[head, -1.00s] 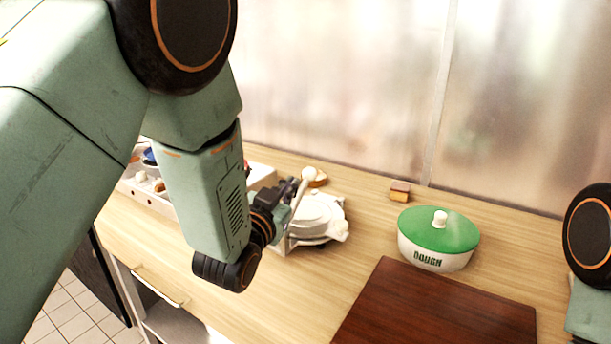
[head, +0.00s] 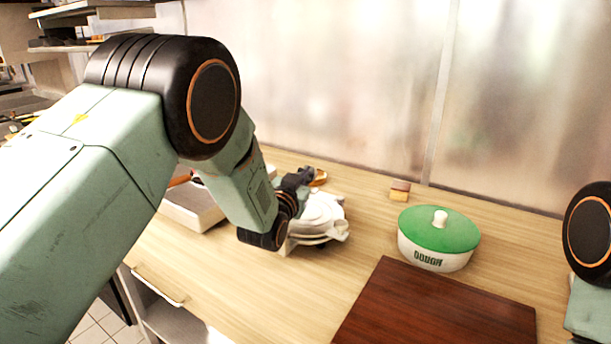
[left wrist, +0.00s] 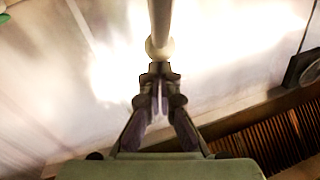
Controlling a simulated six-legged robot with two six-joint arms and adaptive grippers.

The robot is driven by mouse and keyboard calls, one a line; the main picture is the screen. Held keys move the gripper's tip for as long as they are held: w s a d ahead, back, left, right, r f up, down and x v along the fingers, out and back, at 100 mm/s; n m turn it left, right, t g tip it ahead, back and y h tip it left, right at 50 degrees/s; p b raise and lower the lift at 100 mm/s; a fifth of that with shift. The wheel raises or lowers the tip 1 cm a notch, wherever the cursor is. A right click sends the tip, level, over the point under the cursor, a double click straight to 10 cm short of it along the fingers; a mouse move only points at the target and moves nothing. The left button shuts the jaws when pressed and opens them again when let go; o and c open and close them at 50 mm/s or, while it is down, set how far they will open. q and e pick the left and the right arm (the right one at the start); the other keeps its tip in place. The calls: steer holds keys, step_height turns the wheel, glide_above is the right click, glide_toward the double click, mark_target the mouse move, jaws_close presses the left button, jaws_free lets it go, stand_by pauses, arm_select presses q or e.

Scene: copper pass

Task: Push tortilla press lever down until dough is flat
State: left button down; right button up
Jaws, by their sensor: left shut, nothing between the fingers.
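The white tortilla press (head: 325,212) sits on the wooden counter, just right of my left forearm in the head view. Its plates look closed together, and any dough between them is hidden. My left gripper (head: 306,176) is shut and empty, low over the back left of the press. In the left wrist view, the shut fingertips (left wrist: 160,78) point at a pale rod with a rounded end (left wrist: 160,48), which looks like the lever. The tips are at or very near its end; I cannot tell whether they touch. In the head view the lever is hidden by my gripper. My right gripper is out of view.
A white dough bowl with a green lid (head: 438,235) stands right of the press. A dark wooden board (head: 430,310) lies in front of it. A small block (head: 400,190) is near the back wall. A pale tray (head: 190,207) is left, partly behind my arm.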

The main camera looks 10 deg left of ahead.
arm_select(q)
steer(key=shift+r, duration=0.1)
stand_by(0.3)
steer(key=shift+w+d+f+m+g+p, duration=0.15)
steer(key=shift+w+f+g+p, duration=0.25)
steer(key=shift+f+g, duration=0.15)
steer(key=shift+w+d+f+m+g+p, duration=0.15)
steer(key=shift+w+f+g+p, duration=0.2)
steer(key=shift+g, duration=0.2)
